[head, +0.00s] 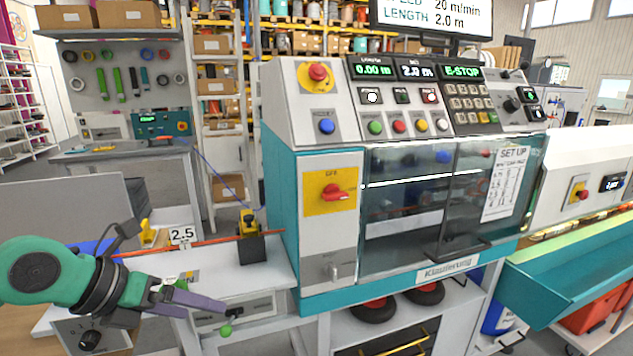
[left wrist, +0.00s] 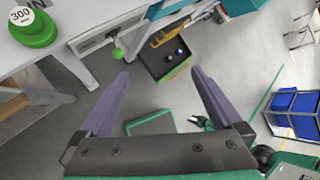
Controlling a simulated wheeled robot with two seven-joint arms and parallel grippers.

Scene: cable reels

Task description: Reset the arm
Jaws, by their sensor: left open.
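My left arm comes in from the left in the head view. Its gripper (head: 205,311) has purple fingers and is in front of the white side table (head: 215,274), beside the machine. In the left wrist view the left gripper (left wrist: 160,74) is open, with its two fingers wide apart and nothing between them. Below and beyond the fingers is grey floor.
The teal and white machine (head: 280,215) stands in the middle, with a red switch (head: 332,192) and a display (head: 462,72) reading E-STOP. A green-knobbed lever (left wrist: 118,53) and a green 300 disc (left wrist: 35,32) are near the gripper. A dark tray (left wrist: 165,70) is below.

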